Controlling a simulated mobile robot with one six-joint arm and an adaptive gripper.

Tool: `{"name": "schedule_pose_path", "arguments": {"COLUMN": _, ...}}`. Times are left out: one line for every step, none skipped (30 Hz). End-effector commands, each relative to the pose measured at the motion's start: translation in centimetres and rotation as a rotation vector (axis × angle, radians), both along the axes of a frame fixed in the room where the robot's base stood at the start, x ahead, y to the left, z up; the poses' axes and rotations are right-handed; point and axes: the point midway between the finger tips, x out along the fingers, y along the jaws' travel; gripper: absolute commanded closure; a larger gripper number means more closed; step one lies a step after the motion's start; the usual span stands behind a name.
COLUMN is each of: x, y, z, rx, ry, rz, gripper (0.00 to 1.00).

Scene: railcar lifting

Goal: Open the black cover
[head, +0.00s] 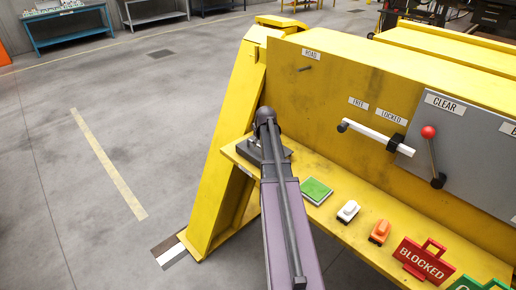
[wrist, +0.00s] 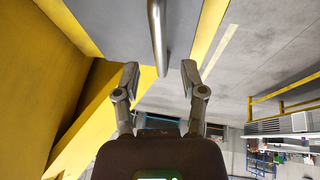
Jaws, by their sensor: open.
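My gripper (wrist: 160,76) is open in the wrist view, its two fingers apart. A round metal bar (wrist: 157,30) comes down from the top edge, its lower end between the fingertips, with no visible contact. Behind it is a flat grey surface (wrist: 105,20); I cannot tell whether this is the cover. In the head view my arm reaches the left end of the yellow ledge, below the ROAD label (head: 310,54). A dark shape (head: 250,150) shows there beside the arm, mostly hidden. I cannot tell whether it is the black cover or part of my gripper.
Floor at left is clear.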

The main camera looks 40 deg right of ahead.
Motion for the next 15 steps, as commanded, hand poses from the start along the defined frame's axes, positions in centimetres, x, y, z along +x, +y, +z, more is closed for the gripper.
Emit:
{"name": "schedule_pose_path", "arguments": {"x": 0.3, "y": -0.1, "z": -0.8, "rx": 0.0, "ry": 0.0, "rz": 0.0, "gripper": 0.46}}
{"name": "schedule_pose_path", "arguments": {"x": 0.3, "y": -0.1, "z": -1.0, "rx": 0.0, "ry": 0.0, "rz": 0.0, "gripper": 0.46}}
{"name": "schedule_pose_path", "arguments": {"x": 0.5, "y": -0.2, "z": -1.2, "rx": 0.0, "ry": 0.0, "rz": 0.0, "gripper": 0.46}}
{"name": "schedule_pose_path", "arguments": {"x": 0.5, "y": -0.2, "z": -1.4, "rx": 0.0, "ry": 0.0, "rz": 0.0, "gripper": 0.46}}
{"name": "schedule_pose_path", "arguments": {"x": 0.6, "y": -0.2, "z": -1.6, "rx": 0.0, "ry": 0.0, "rz": 0.0, "gripper": 0.46}}
{"name": "schedule_pose_path", "arguments": {"x": 0.7, "y": -0.3, "z": -1.7, "rx": 0.0, "ry": 0.0, "rz": 0.0, "gripper": 0.46}}
{"name": "schedule_pose_path", "arguments": {"x": 0.8, "y": -0.3, "z": -1.9, "rx": 0.0, "ry": 0.0, "rz": 0.0, "gripper": 0.46}}
{"name": "schedule_pose_path", "arguments": {"x": 0.8, "y": -0.3, "z": -2.0, "rx": 0.0, "ry": 0.0, "rz": 0.0, "gripper": 0.46}}
{"name": "schedule_pose_path", "arguments": {"x": 0.9, "y": -0.3, "z": -2.1, "rx": 0.0, "ry": 0.0, "rz": 0.0, "gripper": 0.46}}
{"name": "schedule_pose_path", "arguments": {"x": 0.9, "y": -0.3, "z": -2.1, "rx": 0.0, "ry": 0.0, "rz": 0.0, "gripper": 0.46}}
{"name": "schedule_pose_path", "arguments": {"x": 0.9, "y": -0.3, "z": -2.2, "rx": 0.0, "ry": 0.0, "rz": 0.0, "gripper": 0.46}}
{"name": "schedule_pose_path", "arguments": {"x": 1.0, "y": -0.4, "z": -2.2, "rx": 0.0, "ry": 0.0, "rz": 0.0, "gripper": 0.46}}
{"name": "schedule_pose_path", "arguments": {"x": 1.0, "y": -0.4, "z": -2.3, "rx": 0.0, "ry": 0.0, "rz": 0.0, "gripper": 0.46}}
{"name": "schedule_pose_path", "arguments": {"x": 1.0, "y": -0.4, "z": -2.3, "rx": 0.0, "ry": 0.0, "rz": 0.0, "gripper": 0.46}}
{"name": "schedule_pose_path", "arguments": {"x": 1.0, "y": -0.4, "z": -2.3, "rx": 0.0, "ry": 0.0, "rz": 0.0, "gripper": 0.46}}
